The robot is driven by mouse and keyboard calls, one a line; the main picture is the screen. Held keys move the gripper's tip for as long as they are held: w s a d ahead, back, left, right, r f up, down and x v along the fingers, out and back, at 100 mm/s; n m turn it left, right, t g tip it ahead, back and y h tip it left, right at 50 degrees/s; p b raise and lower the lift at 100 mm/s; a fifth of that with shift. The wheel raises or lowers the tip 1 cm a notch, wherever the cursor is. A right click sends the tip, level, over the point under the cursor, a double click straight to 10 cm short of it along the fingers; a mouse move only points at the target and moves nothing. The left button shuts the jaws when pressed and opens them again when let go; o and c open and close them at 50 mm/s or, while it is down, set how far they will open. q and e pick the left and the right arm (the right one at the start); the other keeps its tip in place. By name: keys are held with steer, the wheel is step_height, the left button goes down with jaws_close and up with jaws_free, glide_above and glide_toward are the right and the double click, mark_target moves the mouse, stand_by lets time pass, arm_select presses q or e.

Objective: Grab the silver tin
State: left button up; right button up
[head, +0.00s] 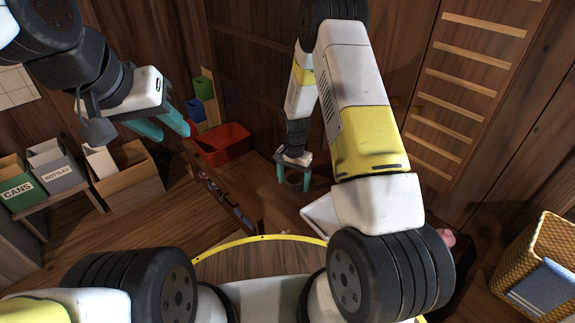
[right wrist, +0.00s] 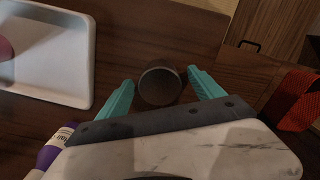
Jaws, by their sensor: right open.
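A round, dark grey tin (right wrist: 160,87), seen from above in the right wrist view, stands between the fingertips of my right gripper (right wrist: 159,92). Its silver colour is dull in the shade. The two teal fingers are spread, one on each side of it, with a small gap showing. In the head view the right gripper (head: 293,180) points down over a wooden surface, and the tin (head: 293,181) shows small between its fingers.
A white tray (right wrist: 82,55) lies left of the tin, and a purple-and-white bottle (right wrist: 52,148) is near the gripper's left side. A red bin (head: 222,146), a cardboard box (head: 130,180) and a CANS box (head: 17,185) stand left. A wicker basket (head: 555,240) is right.

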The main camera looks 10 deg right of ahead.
steer(key=shift+f, duration=0.15)
steer(key=c, duration=1.4)
steer(key=shift+c, duration=0.5)
